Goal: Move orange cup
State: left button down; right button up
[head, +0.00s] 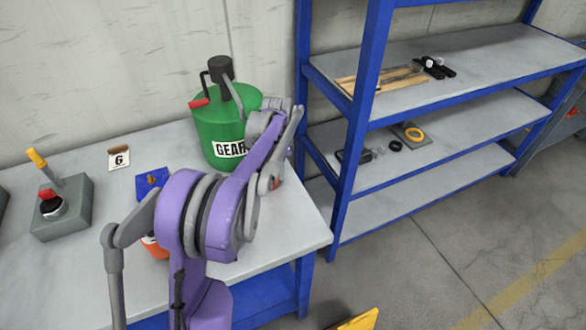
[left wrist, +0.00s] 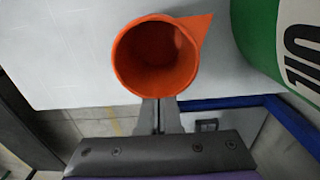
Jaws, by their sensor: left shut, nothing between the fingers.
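The orange cup (left wrist: 128,78) shows in the left wrist view, seen from above into its open mouth, with a pointed spout at its upper right. It looks empty and rests on or over the pale table top. My left gripper (left wrist: 159,112) has its two grey fingers together, with nothing between them. The fingertips end at the near edge of the cup; I cannot tell whether they touch it. In the head view my purple left arm covers the middle of the table. My right gripper is not in view.
A green gear-oil can (head: 214,128) stands at the table's back, close to the cup. A blue object (head: 153,182) and a grey control box with levers (head: 62,206) are left of my arm. Blue shelves (head: 430,105) rise at right.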

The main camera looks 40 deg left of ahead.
pick_arm(q)
jog(key=shift+s+a, duration=0.3)
jog(key=shift+s, duration=0.35)
jog(key=shift+w, duration=0.15)
